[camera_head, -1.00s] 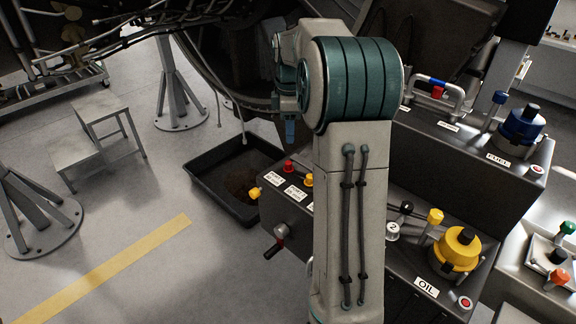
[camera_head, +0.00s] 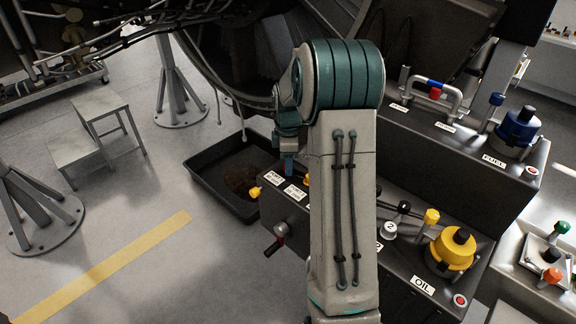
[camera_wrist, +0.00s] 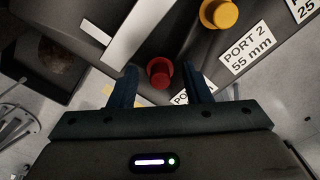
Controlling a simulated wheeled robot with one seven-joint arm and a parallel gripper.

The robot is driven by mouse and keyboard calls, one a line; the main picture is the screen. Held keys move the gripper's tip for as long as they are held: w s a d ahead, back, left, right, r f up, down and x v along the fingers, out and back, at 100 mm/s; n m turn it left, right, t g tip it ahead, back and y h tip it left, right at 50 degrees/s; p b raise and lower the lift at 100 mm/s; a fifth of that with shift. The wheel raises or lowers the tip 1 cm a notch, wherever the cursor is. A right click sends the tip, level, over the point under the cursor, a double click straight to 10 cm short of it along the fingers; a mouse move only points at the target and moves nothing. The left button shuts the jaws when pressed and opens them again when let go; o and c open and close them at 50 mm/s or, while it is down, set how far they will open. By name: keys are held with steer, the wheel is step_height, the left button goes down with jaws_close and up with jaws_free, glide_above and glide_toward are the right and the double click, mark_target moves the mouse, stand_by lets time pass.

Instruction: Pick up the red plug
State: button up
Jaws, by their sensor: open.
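The red plug (camera_wrist: 160,72) stands in the dark top of the console, seen from above in the wrist view. My gripper (camera_wrist: 160,68) is open, with one blue finger on each side of the plug and a gap to it on both sides. In the head view my gripper (camera_head: 289,163) is low over the left end of the console and covers the red plug there. I cannot tell how far the fingertips are above the console surface.
A yellow plug (camera_wrist: 219,13) stands close by, beside the "PORT 2 55 mm" label (camera_wrist: 248,52). The dark console (camera_head: 285,212) also carries a yellow oil cap (camera_head: 453,248) and small knobs. A black drip tray (camera_head: 222,200) lies on the floor to the left.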

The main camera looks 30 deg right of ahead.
steer(key=c, duration=0.8)
